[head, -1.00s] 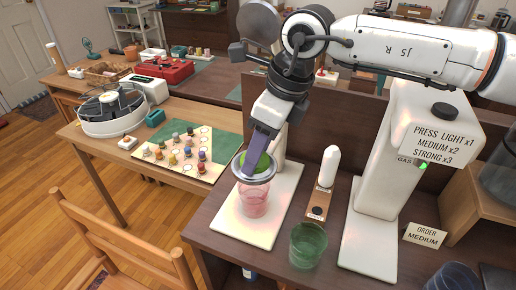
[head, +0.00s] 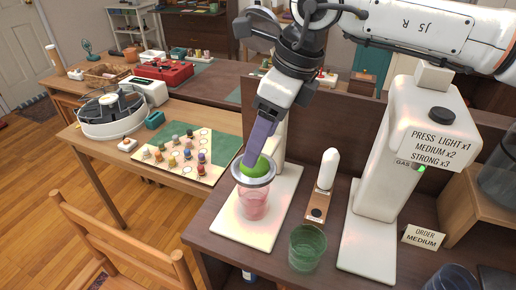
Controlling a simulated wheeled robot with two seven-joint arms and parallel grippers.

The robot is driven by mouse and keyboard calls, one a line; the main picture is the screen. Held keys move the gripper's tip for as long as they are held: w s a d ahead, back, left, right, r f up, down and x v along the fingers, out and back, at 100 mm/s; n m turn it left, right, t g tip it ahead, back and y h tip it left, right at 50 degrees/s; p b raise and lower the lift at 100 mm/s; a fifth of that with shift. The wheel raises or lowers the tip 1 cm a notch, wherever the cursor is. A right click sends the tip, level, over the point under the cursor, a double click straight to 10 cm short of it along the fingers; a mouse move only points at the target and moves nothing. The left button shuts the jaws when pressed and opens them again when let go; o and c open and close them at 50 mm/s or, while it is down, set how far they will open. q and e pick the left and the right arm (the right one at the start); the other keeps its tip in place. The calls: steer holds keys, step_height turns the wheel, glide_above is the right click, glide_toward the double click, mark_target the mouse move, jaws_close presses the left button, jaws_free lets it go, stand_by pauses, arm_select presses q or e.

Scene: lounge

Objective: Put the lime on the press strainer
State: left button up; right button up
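The green lime (head: 257,168) sits in the round metal press strainer (head: 246,180), above a glass holding pink liquid (head: 254,204). My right gripper (head: 251,158) comes down from above, its purple finger reaching the lime's upper left side. Only one finger shows clearly, so I cannot tell whether the fingers are still closed on the lime or apart from it. The press stands on a white base (head: 272,222), its column partly hidden behind my gripper. My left gripper is not in view.
A green glass (head: 307,248) and a wooden block with a white handle (head: 325,185) stand right of the press. A white machine (head: 386,170) and an order card reading MEDIUM (head: 424,237) are farther right. A side table at left holds a board with several small bottles (head: 184,155).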

steer(key=v, duration=0.8)
steer(key=shift+r, duration=0.2)
steer(key=shift+s, duration=0.1)
